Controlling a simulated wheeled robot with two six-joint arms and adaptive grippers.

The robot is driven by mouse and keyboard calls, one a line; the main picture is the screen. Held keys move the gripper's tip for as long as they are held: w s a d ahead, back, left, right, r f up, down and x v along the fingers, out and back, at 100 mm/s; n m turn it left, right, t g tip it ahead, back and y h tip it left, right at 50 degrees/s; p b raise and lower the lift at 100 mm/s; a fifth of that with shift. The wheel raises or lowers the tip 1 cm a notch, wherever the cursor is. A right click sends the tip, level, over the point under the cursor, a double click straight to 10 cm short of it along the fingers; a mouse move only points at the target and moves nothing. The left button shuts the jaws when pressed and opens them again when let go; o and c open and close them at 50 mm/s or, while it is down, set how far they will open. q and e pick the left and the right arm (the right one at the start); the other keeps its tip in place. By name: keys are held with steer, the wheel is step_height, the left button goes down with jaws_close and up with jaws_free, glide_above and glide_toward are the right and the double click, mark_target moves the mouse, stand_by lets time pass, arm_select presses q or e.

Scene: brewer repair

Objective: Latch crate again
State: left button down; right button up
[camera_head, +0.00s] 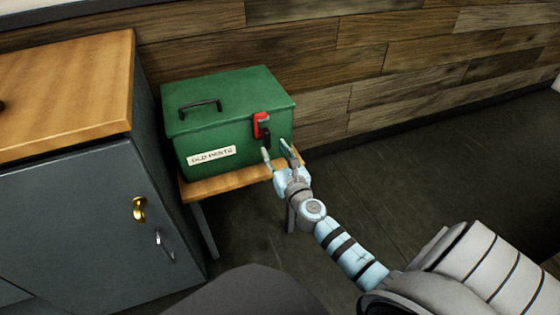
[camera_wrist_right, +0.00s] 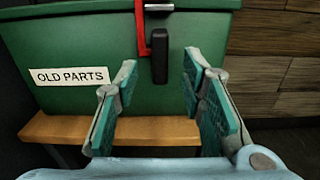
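The green crate (camera_head: 226,119) has its lid down and a black handle (camera_head: 200,106) on top. It carries an "OLD PARTS" label, which shows clearly in the right wrist view (camera_wrist_right: 69,77). A red latch (camera_head: 261,124) hangs at the lid's front edge; it also shows in the right wrist view (camera_wrist_right: 142,30), beside a black upright catch (camera_wrist_right: 160,52). I cannot tell whether the latch is fastened. My right gripper (camera_head: 275,146) is open in front of the crate, its fingers spread below the latch and holding nothing. My left gripper is not in view.
The crate stands on a small wooden bench (camera_head: 222,183). A grey cabinet (camera_head: 80,215) with a wooden top and a brass knob stands close at the left. A plank wall (camera_head: 380,65) is behind. The floor at the right is clear.

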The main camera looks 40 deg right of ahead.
steer(key=v, duration=0.6)
